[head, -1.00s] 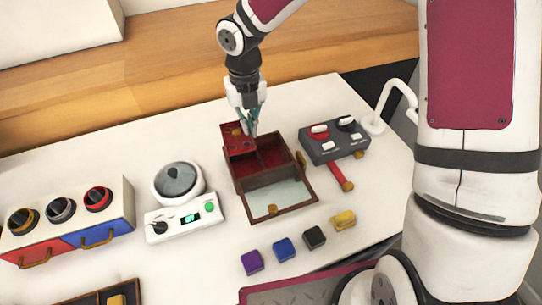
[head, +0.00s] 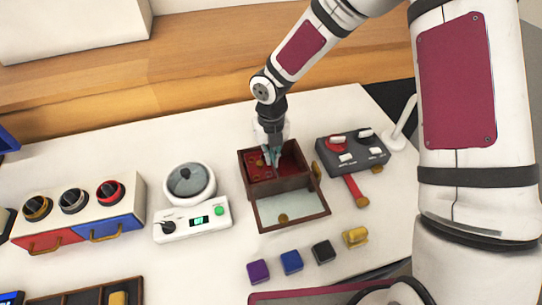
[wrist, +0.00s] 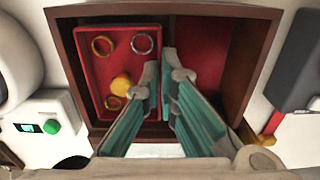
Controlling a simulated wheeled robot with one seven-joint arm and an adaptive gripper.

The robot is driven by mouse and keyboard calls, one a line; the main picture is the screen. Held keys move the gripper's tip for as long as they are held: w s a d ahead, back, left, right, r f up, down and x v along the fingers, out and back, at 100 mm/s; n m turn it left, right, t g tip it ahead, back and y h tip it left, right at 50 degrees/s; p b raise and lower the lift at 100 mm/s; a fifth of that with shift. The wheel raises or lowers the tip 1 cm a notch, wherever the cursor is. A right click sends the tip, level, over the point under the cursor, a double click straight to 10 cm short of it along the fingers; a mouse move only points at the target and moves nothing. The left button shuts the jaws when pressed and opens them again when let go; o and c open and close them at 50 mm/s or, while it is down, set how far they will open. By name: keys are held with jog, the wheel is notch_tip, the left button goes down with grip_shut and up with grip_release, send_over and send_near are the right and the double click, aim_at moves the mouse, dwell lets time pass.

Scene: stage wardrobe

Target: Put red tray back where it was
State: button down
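The red tray (head: 256,171) lies inside the dark wooden box (head: 281,184), against its left side; the box lid is open toward the front. In the wrist view the tray (wrist: 97,72) holds several rings and a gold round piece, and the box (wrist: 62,45) has a bare red floor to its right. My gripper (head: 272,158) points down into the box. In the wrist view its fingertips (wrist: 165,72) stand slightly apart on either side of the tray's right wall, left finger inside the tray, right finger outside. No firm contact with the wall shows.
A dial-and-display device (head: 192,219) stands left of the box, a grey switch box (head: 352,149) right of it. Small blocks, including a blue one (head: 291,262), lie in front. A drawer unit (head: 75,212) is farther left.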

jog(key=shift+f, duration=0.4)
jog(key=shift+f, duration=0.1)
jog(key=c, duration=1.8)
grip_release()
notch_tip(320, 180, up, 13)
jog(key=p, duration=0.1)
